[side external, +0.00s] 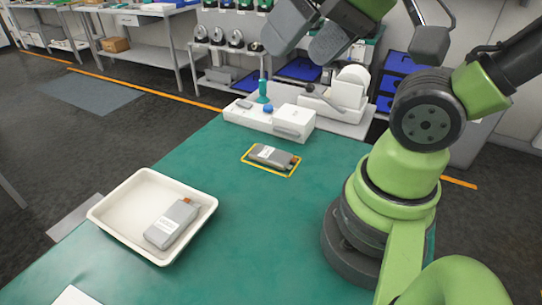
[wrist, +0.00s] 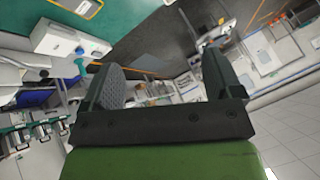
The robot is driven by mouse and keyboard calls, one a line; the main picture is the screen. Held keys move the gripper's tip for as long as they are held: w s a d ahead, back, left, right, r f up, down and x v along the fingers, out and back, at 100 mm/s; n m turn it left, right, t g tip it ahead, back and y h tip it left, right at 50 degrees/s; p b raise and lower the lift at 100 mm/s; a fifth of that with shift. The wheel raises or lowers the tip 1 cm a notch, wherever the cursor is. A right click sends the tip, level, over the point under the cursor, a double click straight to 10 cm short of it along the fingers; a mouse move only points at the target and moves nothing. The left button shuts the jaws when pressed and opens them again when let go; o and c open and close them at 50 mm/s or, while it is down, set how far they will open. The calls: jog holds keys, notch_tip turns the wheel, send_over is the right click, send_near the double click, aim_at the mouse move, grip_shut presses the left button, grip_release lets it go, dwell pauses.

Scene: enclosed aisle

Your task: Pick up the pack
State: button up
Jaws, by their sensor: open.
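One grey pack (side external: 271,155) with an orange-brown end lies flat inside a yellow outline on the green table. A second grey pack (side external: 171,224) lies tilted against the inside of a cream tray (side external: 112,222). My gripper (side external: 301,50) is high above the table's far end, apart from both packs, with its fingers spread and nothing between them. In the wrist view my gripper (wrist: 166,78) also shows open and empty. The outlined pack (wrist: 80,6) shows there partly, cut off by the top edge.
A white fixture (side external: 272,123) with a blue button and a teal post stands at the table's far edge, beyond the outlined pack. A white sheet (side external: 76,296) lies at the near edge. The green surface between tray and outline is clear. Shelving and benches stand behind.

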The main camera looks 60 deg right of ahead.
jog(key=n+g+h, duration=0.2)
jog(key=n+g, duration=0.2)
jog(key=g, duration=0.3)
send_over(271, 153)
notch_tip(271, 153, down, 21)
jog(key=f, duration=0.4)
jog(key=shift+s+d+f, duration=0.15)
jog(key=shift+s, duration=0.15)
jog(key=shift+w+a+f, duration=0.15)
jog(key=shift+f, duration=1.3)
jog(key=shift+w+a+f, duration=0.1)
jog(key=shift+w+f, duration=0.05)
jog(key=shift+f, duration=1.3)
jog(key=c, duration=1.1)
jog(key=shift+c, duration=0.2)
jog(key=shift+r, duration=0.15)
